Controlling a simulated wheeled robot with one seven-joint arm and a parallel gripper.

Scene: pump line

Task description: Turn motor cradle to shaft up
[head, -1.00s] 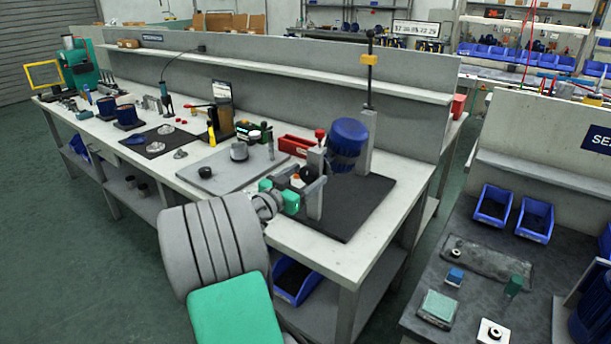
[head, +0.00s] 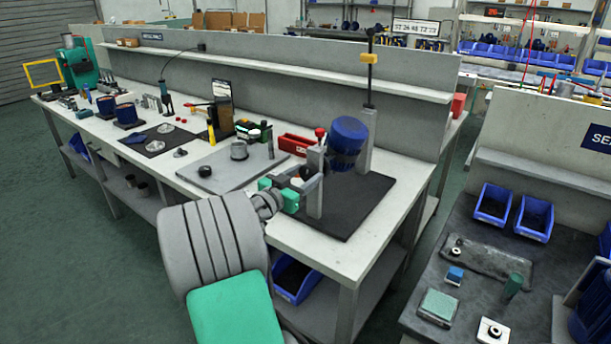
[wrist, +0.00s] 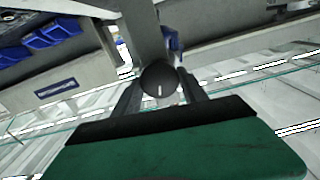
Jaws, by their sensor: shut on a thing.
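The motor cradle holds a blue motor (head: 348,136) between two grey posts, the near post (head: 315,190) and the far post (head: 366,150). The motor is tilted, neither clearly upright nor flat. My gripper (head: 312,184) is at the near post's left side. In the wrist view, my gripper's fingers (wrist: 160,92) are shut on a round dark knob (wrist: 159,80) with a short white mark. The shaft end cannot be made out.
The cradle stands on a dark mat (head: 350,215) near the bench's right end. A grey plate (head: 215,171) with a round part lies to the left.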

